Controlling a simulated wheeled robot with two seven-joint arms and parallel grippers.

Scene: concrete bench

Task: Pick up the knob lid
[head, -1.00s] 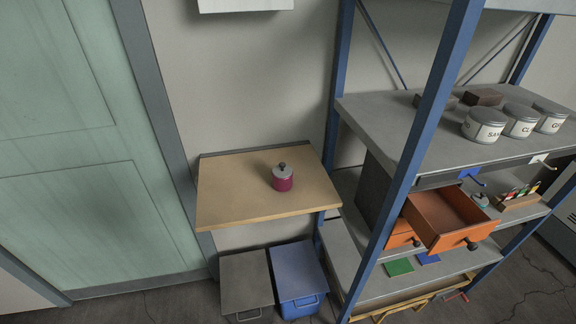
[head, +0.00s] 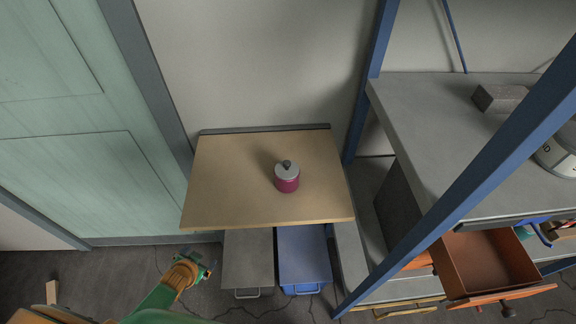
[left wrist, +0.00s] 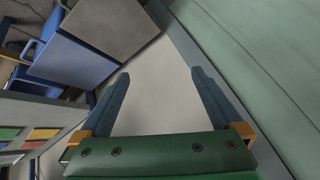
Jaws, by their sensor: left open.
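The knob lid (head: 283,171) is pale grey with a dark round knob. It sits on a small magenta pot (head: 288,185) on the wooden wall table (head: 230,190), right of the table's middle. My left gripper (head: 207,267) is low and left, in front of the table and well apart from the lid. In the left wrist view its two blue fingers (left wrist: 160,73) are spread with nothing between them. The lid does not show in the left wrist view. My right gripper is not in view.
A grey bin (head: 248,262) and a blue bin (head: 303,260) stand under the table. A blue-framed shelf (head: 445,140) with an open orange drawer (head: 487,262) stands at the right. A green door (head: 75,150) is at the left. The table around the pot is clear.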

